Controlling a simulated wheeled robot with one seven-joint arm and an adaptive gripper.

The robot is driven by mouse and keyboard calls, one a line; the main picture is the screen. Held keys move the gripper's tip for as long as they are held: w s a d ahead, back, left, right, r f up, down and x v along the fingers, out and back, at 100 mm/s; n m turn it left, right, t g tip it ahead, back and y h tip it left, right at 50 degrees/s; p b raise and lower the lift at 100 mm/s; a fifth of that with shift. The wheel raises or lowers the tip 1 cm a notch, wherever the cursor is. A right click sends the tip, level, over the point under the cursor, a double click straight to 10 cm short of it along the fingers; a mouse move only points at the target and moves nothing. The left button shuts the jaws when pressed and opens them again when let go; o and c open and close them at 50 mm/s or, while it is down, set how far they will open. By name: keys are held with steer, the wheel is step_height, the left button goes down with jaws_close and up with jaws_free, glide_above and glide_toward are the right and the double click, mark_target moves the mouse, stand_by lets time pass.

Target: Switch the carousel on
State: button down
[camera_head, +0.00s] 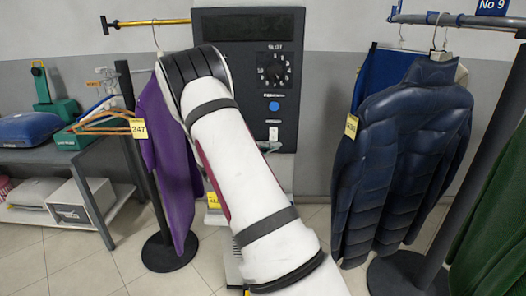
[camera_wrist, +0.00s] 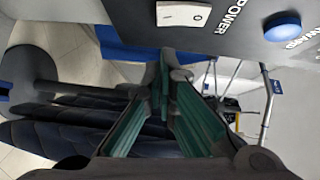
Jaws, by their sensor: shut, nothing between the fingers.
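The dark control panel (camera_head: 234,84) of the carousel stands behind my arm. It bears a round dial (camera_head: 274,72), a blue button (camera_head: 274,106) and a small white switch (camera_head: 273,133). In the wrist view the white rocker switch (camera_wrist: 184,14), marked O at one end, sits beside the upside-down word POWER; the blue button (camera_wrist: 282,26) is to its right. My gripper (camera_wrist: 166,62) is shut and empty, its tips just below the switch in that view. I cannot tell whether they touch the panel. The head view does not show my gripper.
Dark blue quilted jackets (camera_head: 405,150) hang on a rail at the right. A purple garment (camera_head: 168,160) hangs left of my arm. A grey table (camera_head: 50,156) with a blue folded item stands at far left. Round black stand bases (camera_head: 170,253) rest on the tiled floor.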

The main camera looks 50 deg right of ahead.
steer(key=shift+w+d+f, duration=0.25)
steer(key=shift+w+d, duration=0.8)
steer(key=shift+w+d+f+b, duration=0.2)
steer(key=shift+w+d+b, duration=0.1)
steer(key=shift+s, duration=0.1)
steer(key=shift+a, duration=0.1)
steer(key=s+a+f, duration=0.1)
steer(key=a, duration=1.1)
steer(key=shift+s+a+f+p, duration=0.15)
steer(key=shift+s+a+p, duration=0.2)
steer(key=shift+a+p, duration=0.05)
